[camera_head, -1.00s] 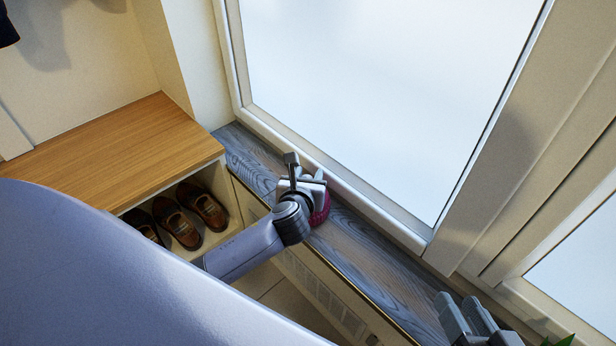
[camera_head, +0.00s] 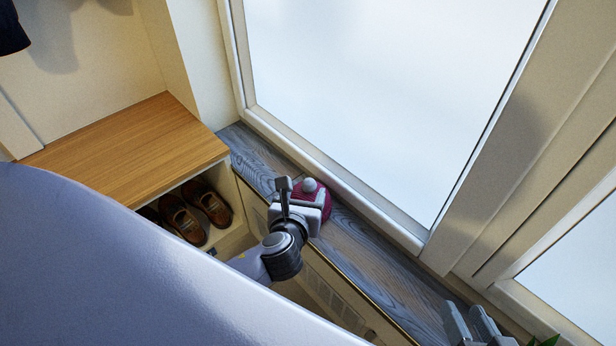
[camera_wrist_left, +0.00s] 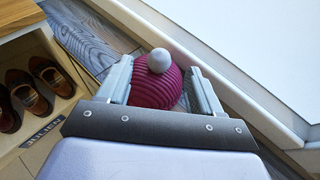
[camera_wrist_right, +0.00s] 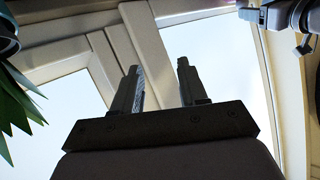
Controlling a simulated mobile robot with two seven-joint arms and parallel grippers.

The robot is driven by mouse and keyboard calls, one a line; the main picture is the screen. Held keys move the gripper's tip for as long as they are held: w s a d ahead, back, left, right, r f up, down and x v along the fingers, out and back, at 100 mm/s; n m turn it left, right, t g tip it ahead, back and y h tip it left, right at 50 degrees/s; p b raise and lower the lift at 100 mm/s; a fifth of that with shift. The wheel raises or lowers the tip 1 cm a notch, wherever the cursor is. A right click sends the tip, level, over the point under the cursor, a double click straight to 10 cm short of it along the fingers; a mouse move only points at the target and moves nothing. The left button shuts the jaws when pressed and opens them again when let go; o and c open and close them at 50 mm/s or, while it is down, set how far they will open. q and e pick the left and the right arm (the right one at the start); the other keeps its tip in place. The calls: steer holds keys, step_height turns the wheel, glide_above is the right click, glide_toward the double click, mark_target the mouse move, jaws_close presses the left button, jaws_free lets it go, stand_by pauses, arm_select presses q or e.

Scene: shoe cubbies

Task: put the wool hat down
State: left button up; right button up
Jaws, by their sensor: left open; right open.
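The wool hat (camera_head: 322,205) is magenta and ribbed with a pale grey pompom. It rests on the grey wooden window sill (camera_head: 370,255), close to the window frame. My left gripper (camera_head: 305,190) is just on the near side of the hat. In the left wrist view the hat (camera_wrist_left: 157,88) sits between the two spread fingers of my left gripper (camera_wrist_left: 160,82), with the pompom upright; I cannot tell whether the fingers touch it. My right gripper (camera_head: 472,322) is at the lower right, and in the right wrist view its fingers (camera_wrist_right: 160,88) are apart and empty.
A wooden bench top (camera_head: 125,145) stands at the left, with brown shoes (camera_head: 205,203) in the cubby below. The large window (camera_head: 380,90) borders the sill. A green plant (camera_wrist_right: 18,100) is near my right gripper. The sill is clear on both sides of the hat.

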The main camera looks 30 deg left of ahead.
arm_select(q)
steer(key=s+d+r+n+h, duration=0.2)
steer(key=s+d+n+h, duration=0.2)
steer(key=n, duration=1)
steer(key=s+d+r+n+g+h, duration=0.1)
steer(key=s+d+r+n+h, duration=0.2)
steer(key=n, duration=1.2)
steer(key=s+d+h, duration=0.2)
steer(key=s+d, duration=0.2)
steer(key=s, duration=0.1)
steer(key=shift+s+p, duration=0.35)
steer(key=shift+p, duration=0.05)
arm_select(e)
steer(key=shift+s+d+r+h, duration=0.15)
steer(key=shift+d+r+h, duration=0.05)
steer(key=shift+d+h, duration=0.25)
